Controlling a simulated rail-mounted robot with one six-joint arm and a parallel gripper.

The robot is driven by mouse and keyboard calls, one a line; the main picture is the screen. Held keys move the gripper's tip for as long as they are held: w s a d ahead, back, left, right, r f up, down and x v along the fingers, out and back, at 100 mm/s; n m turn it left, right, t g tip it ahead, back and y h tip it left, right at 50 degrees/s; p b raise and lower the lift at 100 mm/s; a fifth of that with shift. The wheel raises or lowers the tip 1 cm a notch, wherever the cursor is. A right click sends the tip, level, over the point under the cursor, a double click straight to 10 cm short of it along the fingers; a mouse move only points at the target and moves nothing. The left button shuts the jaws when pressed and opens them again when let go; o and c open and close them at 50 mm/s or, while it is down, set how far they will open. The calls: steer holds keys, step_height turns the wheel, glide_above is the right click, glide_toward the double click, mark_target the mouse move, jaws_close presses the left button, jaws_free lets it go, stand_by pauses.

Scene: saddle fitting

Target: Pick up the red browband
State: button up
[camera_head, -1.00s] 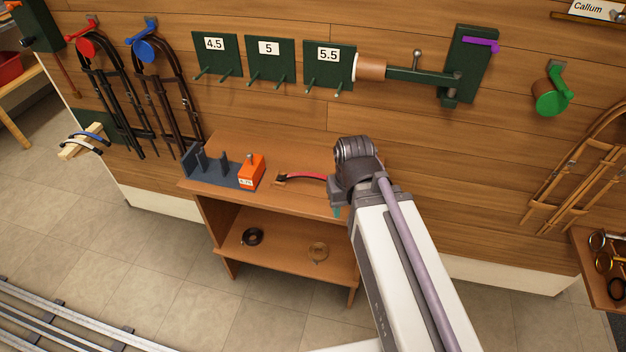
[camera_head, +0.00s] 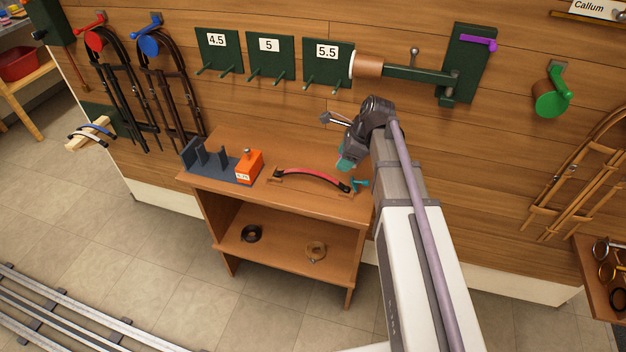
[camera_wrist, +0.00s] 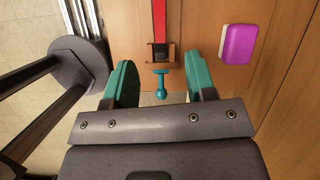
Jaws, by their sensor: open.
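The red browband (camera_head: 315,178) lies lengthwise on top of the wooden bench, bowed, with dark ends and a small wooden rest near each end. In the wrist view a straight red strip of it (camera_wrist: 159,18) runs from the top edge down to a wooden rest (camera_wrist: 160,54). A teal knobbed piece (camera_wrist: 160,84) stands out from that rest towards me. My gripper (camera_head: 347,162) hangs above the bench's right end with teal fingers. In the wrist view its fingers (camera_wrist: 163,68) are apart and empty, with the teal piece seen between them.
A dark slotted holder (camera_head: 217,166) and an orange block (camera_head: 249,165) stand left of the browband. A purple and white block (camera_wrist: 238,44) shows right of the fingers. Two rings lie on the lower shelf (camera_head: 280,256). Numbered green wall plates (camera_head: 270,55) with pegs hang behind the bench.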

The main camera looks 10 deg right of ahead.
mark_target(328, 177)
steer(key=shift+m, duration=0.9)
steer(key=b+x, duration=0.5)
steer(key=shift+a+f, duration=0.15)
steer(key=shift+f, duration=0.2)
steer(key=shift+a+f+b, duration=0.15)
steer(key=shift+b, duration=0.15)
steer(key=b+x, duration=0.4)
steer(key=x, duration=0.1)
steer(key=shift+w+b, duration=0.15)
steer(key=shift+b, duration=0.2)
steer(key=shift+r, duration=0.2)
steer(key=shift+c, duration=0.3)
jaws_close()
